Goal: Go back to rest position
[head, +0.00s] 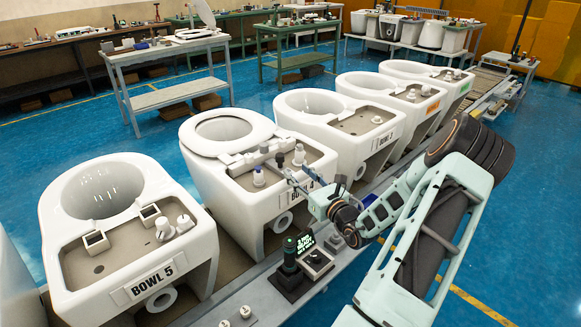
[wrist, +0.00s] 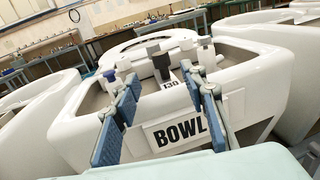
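My gripper (head: 297,182) is in front of the toilet bowl labelled BOWL 4 (head: 225,182), near the label and the rear deck. In the wrist view my gripper (wrist: 163,112) has its two blue-padded fingers spread wide, with no object held between them. The label plate reading BOWL (wrist: 181,132) shows behind and between the fingers. My arm reaches in from the lower right in the head view and hides part of the conveyor. Whether the fingertips touch the bowl I cannot tell.
A seat ring (head: 223,131) lies on that bowl, with small fittings on its deck. BOWL 5 (head: 120,235) stands left; several bowls stand right along the conveyor (head: 240,306). Blue floor lies right.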

